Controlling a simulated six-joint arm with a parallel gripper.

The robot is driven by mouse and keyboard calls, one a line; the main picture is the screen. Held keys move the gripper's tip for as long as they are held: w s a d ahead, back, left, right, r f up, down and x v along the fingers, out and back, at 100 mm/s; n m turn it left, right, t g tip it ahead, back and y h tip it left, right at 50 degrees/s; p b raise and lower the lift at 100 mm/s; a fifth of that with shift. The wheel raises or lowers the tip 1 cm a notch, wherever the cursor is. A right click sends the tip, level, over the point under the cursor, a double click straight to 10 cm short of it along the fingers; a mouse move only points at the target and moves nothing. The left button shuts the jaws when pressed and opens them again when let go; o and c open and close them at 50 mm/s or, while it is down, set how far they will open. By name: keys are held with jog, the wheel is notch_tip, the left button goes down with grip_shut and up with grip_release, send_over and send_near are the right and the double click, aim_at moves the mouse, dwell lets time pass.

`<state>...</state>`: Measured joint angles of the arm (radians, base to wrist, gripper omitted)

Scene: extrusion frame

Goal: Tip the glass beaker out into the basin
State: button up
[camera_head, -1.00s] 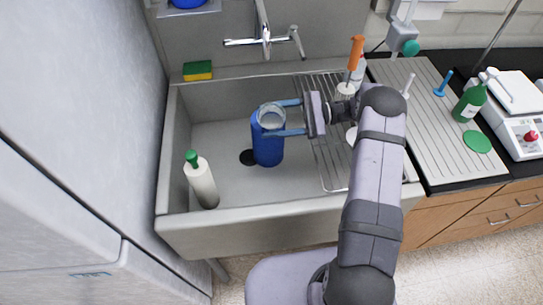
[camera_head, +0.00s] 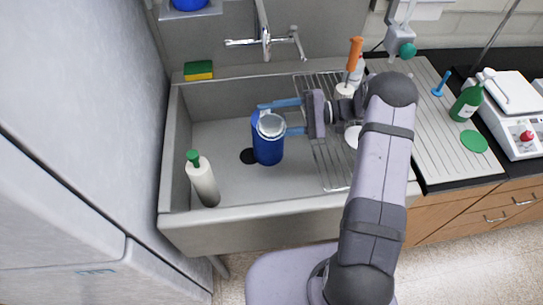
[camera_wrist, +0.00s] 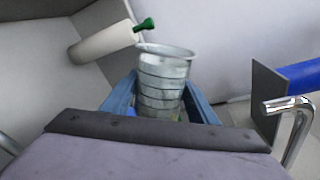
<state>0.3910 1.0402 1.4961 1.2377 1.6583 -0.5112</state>
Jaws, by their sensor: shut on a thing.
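The clear glass beaker (camera_head: 270,126) is held between the blue fingers of my gripper (camera_head: 281,118), above the sink basin (camera_head: 222,138). In the wrist view the beaker (camera_wrist: 163,75) stands between the fingers (camera_wrist: 160,100), its rim up and slightly tilted. I cannot tell what is in it. In the head view a blue cylinder (camera_head: 267,152) shows just below the beaker in the basin, its top partly hidden by the beaker and fingers.
A white bottle with a green cap (camera_head: 203,182) stands at the basin's front left; a dark drain (camera_head: 248,156) is nearby. A wire rack (camera_head: 328,160) covers the right side. A faucet (camera_head: 264,40) and a sponge (camera_head: 198,70) are at the back.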

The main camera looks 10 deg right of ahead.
jog(key=shift+s+f+n+b, duration=0.1)
jog(key=shift+f+n+b, duration=0.25)
jog(key=shift+n, duration=0.55)
jog(key=shift+s+a+f+n+t+b, duration=0.1)
jog(key=shift+s+f+n+t+b, duration=0.2)
jog(key=shift+s+n+b, duration=0.5)
dwell(0.6)
jog(key=shift+s+r+n+b, duration=0.15)
jog(key=shift+r+n+b, duration=0.3)
jog(key=shift+n+b, duration=0.35)
jog(key=shift+s+r+n+b, duration=0.15)
jog(key=shift+n+b, duration=0.15)
jog(key=shift+b, duration=0.3)
jog(key=shift+r+t, duration=0.2)
jog(key=shift+t, duration=0.1)
jog(key=shift+a+r+p, duration=0.1)
jog(key=shift+p, duration=0.45)
jog(key=shift+w+f+m+p, duration=0.2)
jog(key=shift+f+m+p, duration=0.05)
jog(key=shift+m+p, duration=0.5)
jog(key=shift+w+f+m, duration=0.25)
jog(key=shift+f+m, duration=0.2)
jog(key=shift+f, duration=0.1)
